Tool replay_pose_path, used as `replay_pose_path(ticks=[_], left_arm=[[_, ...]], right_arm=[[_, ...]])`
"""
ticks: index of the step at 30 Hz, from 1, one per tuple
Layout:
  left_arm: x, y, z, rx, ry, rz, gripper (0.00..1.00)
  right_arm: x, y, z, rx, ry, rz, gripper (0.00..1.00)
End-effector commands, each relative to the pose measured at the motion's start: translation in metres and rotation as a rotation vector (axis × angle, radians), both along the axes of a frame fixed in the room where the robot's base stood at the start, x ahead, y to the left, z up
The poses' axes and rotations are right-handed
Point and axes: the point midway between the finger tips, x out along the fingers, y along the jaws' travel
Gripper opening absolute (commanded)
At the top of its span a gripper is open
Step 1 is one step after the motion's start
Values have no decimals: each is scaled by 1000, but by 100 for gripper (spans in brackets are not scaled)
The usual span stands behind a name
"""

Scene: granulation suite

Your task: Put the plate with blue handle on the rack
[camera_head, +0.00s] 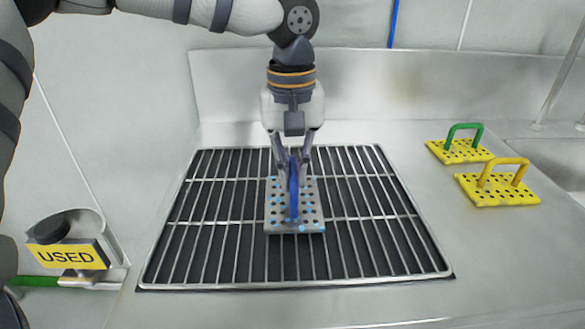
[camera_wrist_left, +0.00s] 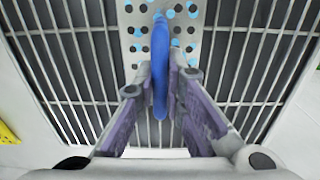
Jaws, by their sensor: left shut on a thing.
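The plate with the blue handle (camera_head: 278,221) is a grey perforated plate with light-blue spots. It lies over the middle of the metal rack (camera_head: 370,217) in the head view; whether it touches the bars is hard to tell. My left gripper (camera_head: 292,158) comes down from above and is shut on the upright blue handle (camera_head: 294,195). In the left wrist view the blue handle (camera_wrist_left: 160,60) runs between the fingers, and the plate (camera_wrist_left: 190,45) shows with rack bars on both sides. My right gripper is not in view.
A yellow perforated plate with a green handle (camera_head: 460,150) and another with a yellow handle (camera_head: 497,189) lie on the steel counter, right of the rack. A holder with a "USED" sign (camera_head: 67,256) stands at the left. A sink basin (camera_head: 560,160) is at the far right.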

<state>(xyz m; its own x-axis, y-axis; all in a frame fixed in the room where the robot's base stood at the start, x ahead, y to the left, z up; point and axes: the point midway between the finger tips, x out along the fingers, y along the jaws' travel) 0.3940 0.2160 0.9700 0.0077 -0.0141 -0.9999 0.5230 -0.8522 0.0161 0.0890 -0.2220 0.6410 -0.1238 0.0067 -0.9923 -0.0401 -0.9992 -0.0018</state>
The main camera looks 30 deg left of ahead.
Motion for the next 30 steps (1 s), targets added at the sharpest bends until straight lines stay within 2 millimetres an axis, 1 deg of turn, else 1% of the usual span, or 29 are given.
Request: replay_pose_path(ticks=[6,10,11,12,13,22,24,26,30], left_arm=[[1,0,1,-1,-4,0,0],[0,-1,-3,-2,-3,0,0],[0,0,-3,-1,-3,0,17],[0,0,-3,-1,-3,0,26],[0,0,-3,-1,-3,0,30],[1,-1,-1,-1,-3,0,30],[1,-1,7,-1,-4,0,30],[2,-1,19,-2,-6,1,30],[1,0,59,-2,-6,1,30]], right_arm=[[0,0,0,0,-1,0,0],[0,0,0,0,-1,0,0],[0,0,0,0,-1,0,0],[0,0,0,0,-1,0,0],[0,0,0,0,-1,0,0],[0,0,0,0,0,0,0],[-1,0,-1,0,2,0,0],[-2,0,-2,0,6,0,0],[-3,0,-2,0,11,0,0]])
